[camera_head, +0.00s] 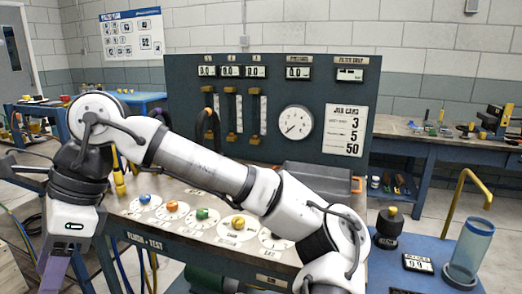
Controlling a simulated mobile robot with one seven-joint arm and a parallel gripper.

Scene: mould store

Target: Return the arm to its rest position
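My arm (205,168) stretches across the panel bench from the lower right to an elbow at the upper left. From there the wrist hangs down at the left edge of the view. My gripper's end (57,268) shows only as a purple part below the white wrist, cut off by the bottom of the frame. Its fingertips are out of view, so I cannot tell whether it is open or shut or holds anything.
Behind the arm stands a blue panel (270,105) with a gauge and displays. Coloured knobs (202,213) line the bench front below the arm. At right are a clear cylinder (470,253), a yellow bent tube (457,205) and a small display (417,263). Floor shows beyond.

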